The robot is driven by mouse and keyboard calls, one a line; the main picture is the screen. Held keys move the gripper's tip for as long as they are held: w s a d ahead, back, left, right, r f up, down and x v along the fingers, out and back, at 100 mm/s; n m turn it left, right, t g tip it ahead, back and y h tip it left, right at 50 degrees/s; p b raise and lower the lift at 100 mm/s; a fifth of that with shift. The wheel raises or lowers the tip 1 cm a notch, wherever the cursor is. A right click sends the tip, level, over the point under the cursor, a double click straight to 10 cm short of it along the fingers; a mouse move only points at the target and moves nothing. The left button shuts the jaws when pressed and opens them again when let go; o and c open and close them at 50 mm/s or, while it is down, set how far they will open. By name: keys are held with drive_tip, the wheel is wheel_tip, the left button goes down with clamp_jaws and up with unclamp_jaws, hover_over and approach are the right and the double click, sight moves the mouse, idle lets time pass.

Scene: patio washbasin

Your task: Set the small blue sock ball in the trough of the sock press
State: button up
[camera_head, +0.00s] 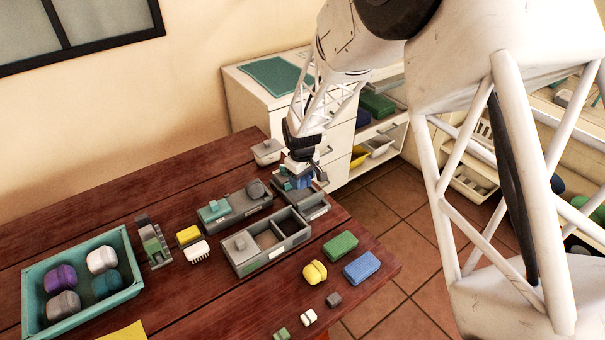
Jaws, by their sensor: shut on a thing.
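My gripper (302,172) is at the far right end of the table, pointing down. It is shut on a small blue thing (305,182), which looks like the blue sock ball and is partly hidden by the fingers. Just below and around it is a grey block-like device (311,200) with teal parts, perhaps the sock press. I cannot tell whether the blue ball touches it or hangs above it, and its trough is hidden. A teal tray (37,277) at the left holds rounded sock balls in purple, white, teal and grey.
A grey two-compartment box (249,268) and a grey box with a teal part (231,221) stand close by. A white cabinet (251,100) stands behind.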

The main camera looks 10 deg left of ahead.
sight(303, 196)
drive_tip(key=shift+f, duration=2.2)
drive_tip(key=o, duration=1)
drive_tip(key=shift+r, duration=0.1)
drive_tip(key=shift+s+a+r, duration=0.1)
drive_tip(key=shift+r, duration=3.65)
